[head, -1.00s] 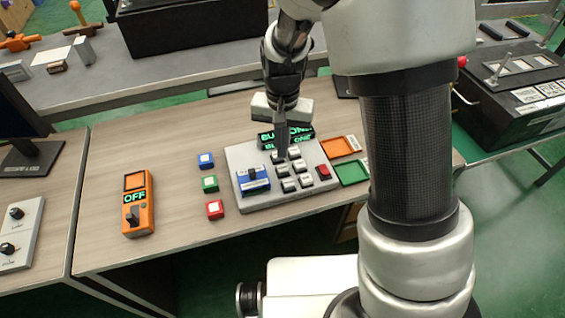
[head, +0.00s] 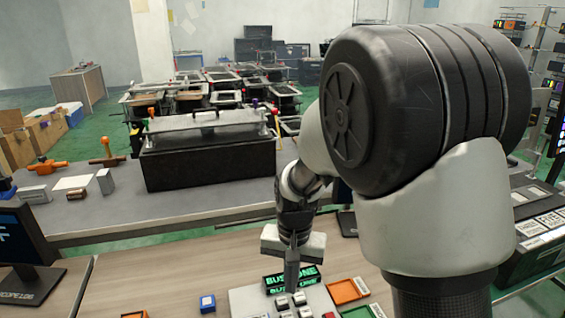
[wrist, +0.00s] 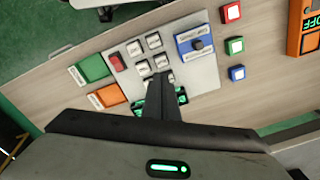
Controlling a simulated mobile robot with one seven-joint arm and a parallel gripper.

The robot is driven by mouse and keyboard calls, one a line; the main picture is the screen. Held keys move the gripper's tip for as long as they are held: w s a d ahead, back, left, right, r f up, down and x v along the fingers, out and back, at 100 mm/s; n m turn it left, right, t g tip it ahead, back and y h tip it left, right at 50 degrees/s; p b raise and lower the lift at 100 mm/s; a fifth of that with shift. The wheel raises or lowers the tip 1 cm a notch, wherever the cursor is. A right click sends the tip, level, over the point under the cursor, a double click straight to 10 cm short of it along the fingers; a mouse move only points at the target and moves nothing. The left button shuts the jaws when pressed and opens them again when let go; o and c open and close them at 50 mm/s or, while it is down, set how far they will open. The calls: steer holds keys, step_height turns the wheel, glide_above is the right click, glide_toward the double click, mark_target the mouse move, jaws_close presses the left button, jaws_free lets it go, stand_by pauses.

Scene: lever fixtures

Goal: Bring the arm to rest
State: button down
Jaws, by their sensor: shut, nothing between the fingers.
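My gripper (head: 291,277) is shut and empty. In the head view it hangs pointing down over the back part of a grey button panel (head: 245,301), in front of its display (head: 305,273) with green letters. In the wrist view the closed fingers (wrist: 160,98) reach toward the panel (wrist: 205,75) and cover part of the display. Several white keys, a red button (wrist: 116,62) and a blue switch unit (wrist: 195,43) show on the panel there. I cannot tell the exact gap between fingertips and keys.
An orange tray (head: 345,290) and a green tray (wrist: 93,67) lie beside the panel. Small blue, green and red (wrist: 232,12) button blocks and an orange OFF device (wrist: 305,25) lie on its other side. A monitor (head: 25,250) stands at left; a black box (head: 208,165) stands behind.

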steer(key=s+d+r+n+t+p, duration=0.1)
steer(key=s+d+r+p, duration=0.2)
steer(key=r, duration=0.7)
steer(key=s+d+r+t+p, duration=0.2)
steer(key=s+d+r, duration=0.3)
steer(key=r, duration=0.5)
steer(key=s+d+r+n+t+p, duration=0.1)
steer(key=s+d+r+p, duration=0.3)
steer(key=s+r, duration=0.4)
step_height(320, 180, up, 3)
steer(key=shift+f+n+t+p, duration=0.2)
steer(key=shift+n+t+p, duration=0.1)
steer(key=shift+t+p, duration=0.35)
steer(key=shift+s+a, duration=0.1)
